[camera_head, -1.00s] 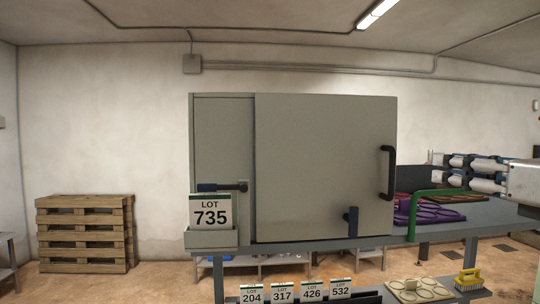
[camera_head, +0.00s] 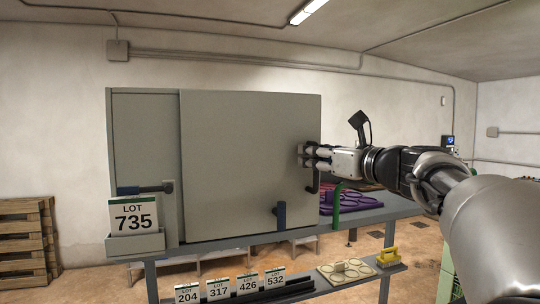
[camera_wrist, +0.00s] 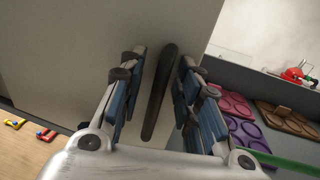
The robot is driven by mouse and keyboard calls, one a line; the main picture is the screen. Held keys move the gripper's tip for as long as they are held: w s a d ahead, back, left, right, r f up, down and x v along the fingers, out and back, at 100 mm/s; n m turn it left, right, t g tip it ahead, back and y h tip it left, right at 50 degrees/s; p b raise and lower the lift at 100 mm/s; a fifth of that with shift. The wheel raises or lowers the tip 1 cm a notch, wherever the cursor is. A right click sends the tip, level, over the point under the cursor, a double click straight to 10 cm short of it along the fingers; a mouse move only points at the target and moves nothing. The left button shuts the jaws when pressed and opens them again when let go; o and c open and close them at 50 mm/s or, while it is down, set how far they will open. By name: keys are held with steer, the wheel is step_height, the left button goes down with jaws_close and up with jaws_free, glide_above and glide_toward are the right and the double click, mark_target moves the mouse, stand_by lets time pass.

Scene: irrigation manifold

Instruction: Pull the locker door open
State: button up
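The grey locker stands on a bench, and its wide flat door (camera_head: 235,150) looks shut. A black bar handle (camera_head: 314,185) runs upright near the door's right edge; its upper part is hidden behind my gripper in the head view. My gripper (camera_head: 305,156) is at the handle, reaching in from the right. In the wrist view the handle (camera_wrist: 160,95) stands between the two blue-padded fingers of my gripper (camera_wrist: 160,75), with a gap showing on each side. The fingers are open around it.
A blue lever (camera_head: 281,216) stands upright low on the door. Another lever (camera_head: 145,189) lies level on the narrow left panel, above a LOT 735 sign (camera_head: 133,216). A green bar (camera_head: 337,205) and purple trays (camera_head: 355,200) are right of the locker.

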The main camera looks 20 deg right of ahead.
steer(key=shift+c, duration=0.2)
jaws_close()
stand_by(0.5)
